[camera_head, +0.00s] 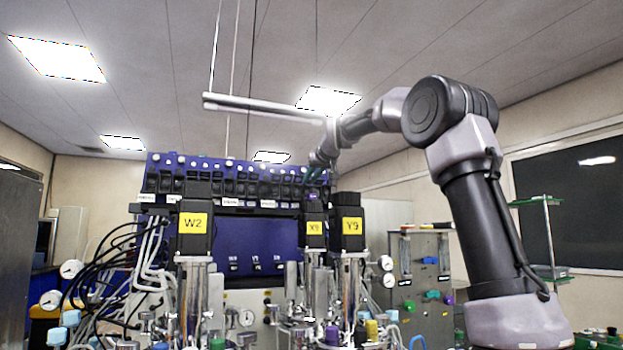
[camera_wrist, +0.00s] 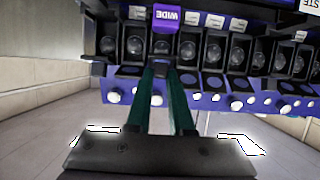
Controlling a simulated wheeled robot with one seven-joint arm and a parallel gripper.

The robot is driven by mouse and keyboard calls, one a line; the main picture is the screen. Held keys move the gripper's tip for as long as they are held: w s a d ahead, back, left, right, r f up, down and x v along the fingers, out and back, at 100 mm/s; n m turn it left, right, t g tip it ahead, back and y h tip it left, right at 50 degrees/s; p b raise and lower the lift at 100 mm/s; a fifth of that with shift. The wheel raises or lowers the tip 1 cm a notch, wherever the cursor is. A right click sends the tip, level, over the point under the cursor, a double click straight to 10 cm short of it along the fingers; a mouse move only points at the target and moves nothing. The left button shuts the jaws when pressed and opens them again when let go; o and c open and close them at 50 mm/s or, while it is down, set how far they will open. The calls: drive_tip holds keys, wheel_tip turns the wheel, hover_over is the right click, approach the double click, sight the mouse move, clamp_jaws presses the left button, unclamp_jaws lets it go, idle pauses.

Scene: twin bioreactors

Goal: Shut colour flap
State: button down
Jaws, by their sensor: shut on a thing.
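A blue unit (camera_head: 225,180) with a row of black slots and small blue flaps stands at the back in the head view. In the wrist view its flaps (camera_wrist: 212,82) stick out below dark round windows, each with a dark disc. A purple tag marked WIDE (camera_wrist: 168,18) sits above one slot. My gripper (camera_head: 315,172) is at the right part of the row. In the wrist view its two dark green fingers (camera_wrist: 162,68) reach to the flap below the WIDE tag and are shut on it. The fingers and the flap's neighbours partly hide that flap.
Tall dark motors labelled W2 (camera_head: 193,220) and others with yellow labels (camera_head: 350,232) stand in front of the unit, above steel vessels. Black cables (camera_head: 100,270) hang at the left. A grey rack (camera_head: 420,285) stands at the right. Space above the unit is mostly open.

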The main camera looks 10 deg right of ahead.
drive_tip(key=shift+s+f+t+y, duration=0.15)
drive_tip(key=shift+f+t, duration=0.1)
drive_tip(key=shift+t, duration=0.4)
drive_tip(key=shift+s+f+t+y, duration=0.1)
drive_tip(key=shift+f+t+y, duration=0.1)
drive_tip(key=shift+t, duration=0.45)
drive_tip(key=shift+w, duration=0.1)
drive_tip(key=c, duration=0.8)
unclamp_jaws()
drive_tip(key=shift+d, duration=0.1)
drive_tip(key=shift+s+d+r, duration=0.15)
drive_tip(key=shift+s+d, duration=0.05)
drive_tip(key=shift+s, duration=0.45)
drive_tip(key=v, duration=0.9)
drive_tip(key=shift+s, duration=0.3)
drive_tip(key=shift+a, duration=0.15)
